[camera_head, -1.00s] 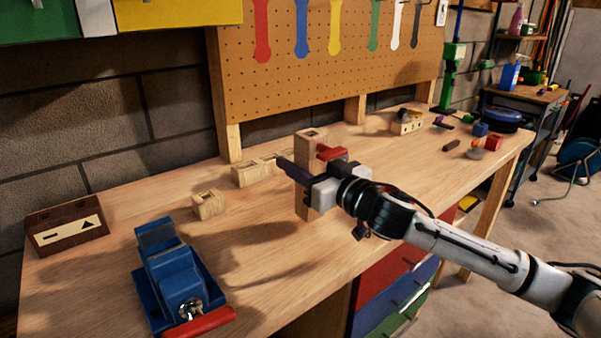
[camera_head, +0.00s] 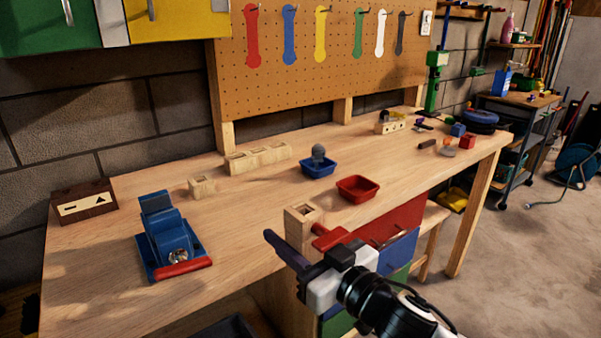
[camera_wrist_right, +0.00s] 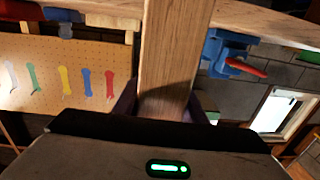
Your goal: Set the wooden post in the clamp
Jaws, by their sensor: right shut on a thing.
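The wooden post (camera_head: 299,226) is a square light-brown block with a recess in its top end. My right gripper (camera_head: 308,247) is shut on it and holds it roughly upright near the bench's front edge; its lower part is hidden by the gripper. In the right wrist view the post (camera_wrist_right: 173,55) runs between the fingers. The clamp (camera_head: 168,236) is a blue vise with a red handle, on the left part of the bench, left of the post and apart from it. It also shows in the wrist view (camera_wrist_right: 226,50). My left gripper is not in view.
A blue bin (camera_head: 317,169) with a grey item and a red bin (camera_head: 357,190) stand behind the post. A small wooden block (camera_head: 202,188) and a long slotted one (camera_head: 258,157) lie at the back. A dark box (camera_head: 84,203) sits far left. The bench between clamp and post is clear.

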